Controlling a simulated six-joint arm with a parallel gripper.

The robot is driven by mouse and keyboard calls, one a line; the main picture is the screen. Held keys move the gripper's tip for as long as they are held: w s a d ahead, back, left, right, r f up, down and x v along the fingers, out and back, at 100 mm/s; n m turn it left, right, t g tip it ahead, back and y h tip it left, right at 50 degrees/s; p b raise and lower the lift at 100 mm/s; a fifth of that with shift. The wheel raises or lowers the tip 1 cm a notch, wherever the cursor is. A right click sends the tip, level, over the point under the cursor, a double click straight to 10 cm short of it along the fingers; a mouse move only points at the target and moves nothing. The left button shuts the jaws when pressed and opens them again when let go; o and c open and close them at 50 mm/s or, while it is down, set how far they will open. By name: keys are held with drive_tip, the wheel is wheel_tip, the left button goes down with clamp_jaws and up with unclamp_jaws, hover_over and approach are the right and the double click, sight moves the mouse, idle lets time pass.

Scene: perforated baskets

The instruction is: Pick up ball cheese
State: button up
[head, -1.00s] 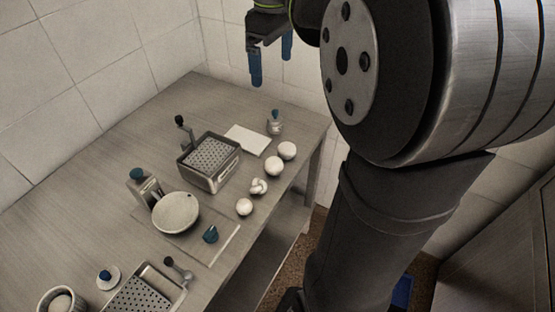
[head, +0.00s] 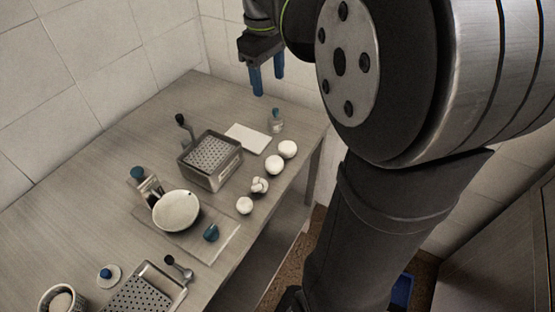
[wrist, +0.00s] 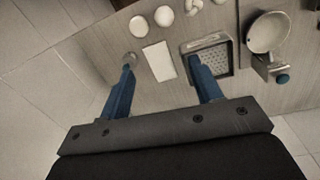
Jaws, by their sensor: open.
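Several white, cheese-like pieces lie in a row along the table's right edge in the head view. Two round balls, one at the far end (head: 287,149) and one beside it (head: 274,165), are largest. A knotted piece (head: 260,186) and a smaller ball (head: 244,206) lie nearer. I cannot tell which is the ball cheese. My gripper (head: 268,82) is open and empty, with blue fingers pointing down above the table's far end. In the wrist view, the two large balls (wrist: 139,26) (wrist: 164,16) lie beyond the fingertips (wrist: 160,64).
A metal perforated basket (head: 229,174) stands left of the row, and a flat white board (head: 260,134) lies behind it. A small blue-capped bottle (head: 276,121) stands near the far balls. A pale bowl (head: 176,228) and a second perforated basket (head: 112,304) are nearer. The left tabletop is mostly clear.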

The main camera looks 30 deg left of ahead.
drive_tip(key=s+f+m+t, duration=0.2)
drive_tip(key=s+f, duration=0.1)
drive_tip(key=f, duration=0.8)
hover_over(273, 161)
drive_tip(key=f, duration=1.1)
drive_tip(key=shift+s+a, duration=0.25)
drive_tip(key=shift+a, duration=0.15)
drive_tip(key=shift+s+d+x, duration=0.1)
drive_tip(key=shift+d+x, duration=0.1)
drive_tip(key=shift+x, duration=1.2)
drive_tip(key=shift+s+d+x, duration=0.15)
drive_tip(key=shift+x, duration=1.3)
drive_tip(key=c, duration=0.8)
